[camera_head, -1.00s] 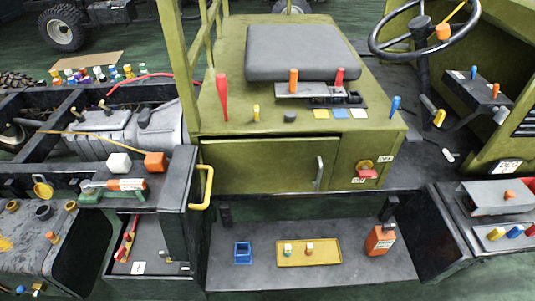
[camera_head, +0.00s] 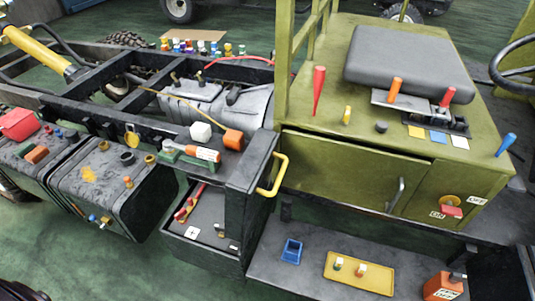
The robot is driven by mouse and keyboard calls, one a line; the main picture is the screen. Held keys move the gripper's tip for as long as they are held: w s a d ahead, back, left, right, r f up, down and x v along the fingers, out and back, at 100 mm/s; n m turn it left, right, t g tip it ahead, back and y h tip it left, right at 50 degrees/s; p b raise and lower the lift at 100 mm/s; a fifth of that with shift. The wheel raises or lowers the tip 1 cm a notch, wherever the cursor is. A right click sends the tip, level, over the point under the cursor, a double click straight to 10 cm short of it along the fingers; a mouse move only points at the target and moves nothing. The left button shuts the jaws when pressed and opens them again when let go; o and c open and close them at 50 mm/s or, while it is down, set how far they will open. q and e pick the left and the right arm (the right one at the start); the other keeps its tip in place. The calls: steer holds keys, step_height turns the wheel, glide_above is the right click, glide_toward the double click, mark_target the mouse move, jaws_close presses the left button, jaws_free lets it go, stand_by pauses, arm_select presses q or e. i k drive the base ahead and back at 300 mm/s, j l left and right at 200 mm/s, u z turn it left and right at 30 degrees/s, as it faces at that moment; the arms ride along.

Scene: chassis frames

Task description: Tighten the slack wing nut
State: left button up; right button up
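Two small brass-coloured upright pieces stand on the grey engine block (camera_head: 205,103), one at its left (camera_head: 174,78) and one further right (camera_head: 213,81). They may be wing nuts, but they are too small to tell, and I cannot tell whether either is slack. A yellow ring-like piece (camera_head: 133,139) sits on the dark chassis rail, and its kind is also unclear. Neither of my grippers is in view.
A green-and-orange tool (camera_head: 197,152), a white block (camera_head: 201,131) and an orange block (camera_head: 233,139) sit on the rail. A yellow handle (camera_head: 274,176) sticks out beside the olive cabinet (camera_head: 345,174). A yellow tray (camera_head: 359,273) lies on the lower step.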

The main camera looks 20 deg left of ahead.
mark_target(179, 215)
steer(key=i+l+u, duration=0.15)
steer(key=u, duration=0.3)
steer(key=i+l+u, duration=0.15)
steer(key=u, duration=0.3)
steer(key=l, duration=0.1)
